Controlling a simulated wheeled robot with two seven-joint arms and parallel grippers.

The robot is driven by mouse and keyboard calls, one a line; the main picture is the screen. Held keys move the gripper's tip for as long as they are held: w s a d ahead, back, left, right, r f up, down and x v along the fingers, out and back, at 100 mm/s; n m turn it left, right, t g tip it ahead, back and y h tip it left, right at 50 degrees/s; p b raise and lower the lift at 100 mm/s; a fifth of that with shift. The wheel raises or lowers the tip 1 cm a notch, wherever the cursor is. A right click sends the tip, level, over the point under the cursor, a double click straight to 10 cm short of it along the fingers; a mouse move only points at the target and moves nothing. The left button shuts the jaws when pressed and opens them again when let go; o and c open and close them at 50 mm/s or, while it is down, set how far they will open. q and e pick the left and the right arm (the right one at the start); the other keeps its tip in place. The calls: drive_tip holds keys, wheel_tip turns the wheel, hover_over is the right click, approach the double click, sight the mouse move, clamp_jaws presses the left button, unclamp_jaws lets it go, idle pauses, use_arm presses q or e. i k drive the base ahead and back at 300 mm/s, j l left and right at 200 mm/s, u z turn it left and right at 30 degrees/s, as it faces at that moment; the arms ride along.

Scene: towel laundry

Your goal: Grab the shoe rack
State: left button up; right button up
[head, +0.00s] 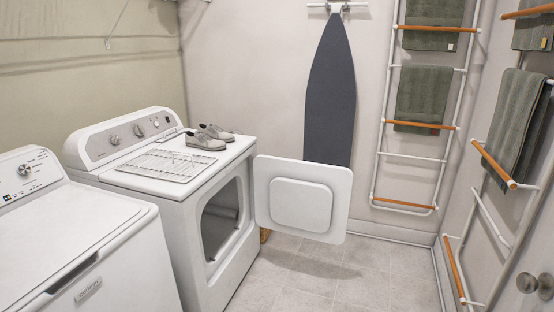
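A flat wire shoe rack (166,165) lies on the front part of the dryer top (125,177). A pair of grey shoes (206,140) sits behind it on the same surface, near the right back. The shoes look apart from most of the rack; whether they touch its edge is hard to tell. Neither of my grippers shows in the head view.
The dryer door (303,197) stands open to the right, over the floor. A washer (75,245) stands at the near left. An ironing board (330,95) hangs on the back wall. Towel ladders (381,155) with green towels (424,92) stand right. The tiled floor (340,275) is clear.

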sight(166, 158)
drive_tip(key=i+l+u, duration=0.1)
drive_tip(key=i, duration=0.35)
drive_tip(key=i+l+u, duration=0.1)
drive_tip(key=i, duration=0.4)
drive_tip(key=i+l+u, duration=0.15)
drive_tip(key=i+l, duration=0.15)
drive_tip(key=i, duration=0.15)
